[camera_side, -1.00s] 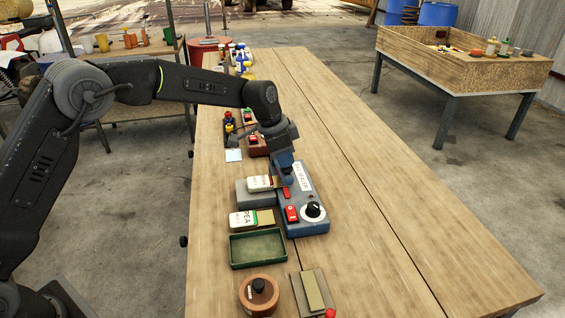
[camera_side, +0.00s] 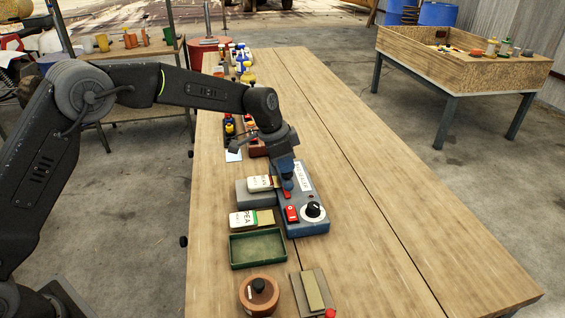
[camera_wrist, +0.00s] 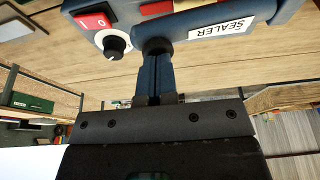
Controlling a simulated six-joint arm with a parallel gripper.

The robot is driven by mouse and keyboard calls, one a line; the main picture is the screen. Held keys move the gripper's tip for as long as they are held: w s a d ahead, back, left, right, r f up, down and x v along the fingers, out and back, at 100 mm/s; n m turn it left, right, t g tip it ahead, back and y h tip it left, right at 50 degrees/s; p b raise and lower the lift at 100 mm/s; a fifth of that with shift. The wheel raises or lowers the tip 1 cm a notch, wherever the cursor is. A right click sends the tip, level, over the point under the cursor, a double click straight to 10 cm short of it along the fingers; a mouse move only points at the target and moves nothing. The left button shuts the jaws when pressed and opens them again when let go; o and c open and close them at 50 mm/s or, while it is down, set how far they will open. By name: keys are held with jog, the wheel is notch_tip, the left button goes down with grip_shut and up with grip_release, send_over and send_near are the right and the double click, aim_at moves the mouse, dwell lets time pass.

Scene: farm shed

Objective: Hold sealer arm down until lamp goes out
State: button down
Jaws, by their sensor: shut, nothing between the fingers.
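The blue sealer (camera_side: 317,228) lies on the bench with a white SEALER label (camera_side: 303,178), a red rocker switch (camera_side: 291,213) and a black knob (camera_side: 313,209). It fills the top of the wrist view (camera_wrist: 270,10). My gripper (camera_side: 287,188) is shut and empty, pointing down onto the sealer's top between the label and the switch. In the wrist view its fingertips (camera_wrist: 157,46) meet a dark round pad on the sealer. I cannot tell how far down the sealer arm is. A white seed packet (camera_side: 259,183) lies at the sealer's left edge.
A PEA packet (camera_side: 243,220) and a green tray (camera_side: 258,265) are left of and in front of the sealer. A round brown pot (camera_side: 258,295) stands nearer. Small bottles (camera_side: 240,60) crowd the far end. The bench's right side is clear.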

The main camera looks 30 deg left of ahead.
jog(key=shift+f, duration=0.1)
dwell(0.3)
jog(key=shift+s+d+f, duration=0.1)
jog(key=shift+d+f, duration=0.05)
jog(key=shift+f, duration=0.25)
dwell(0.4)
jog(key=shift+s+d+f, duration=0.1)
jog(key=shift+f, duration=0.2)
jog(key=shift+r, duration=0.1)
dwell(2.2)
jog(key=shift+r, duration=3.95)
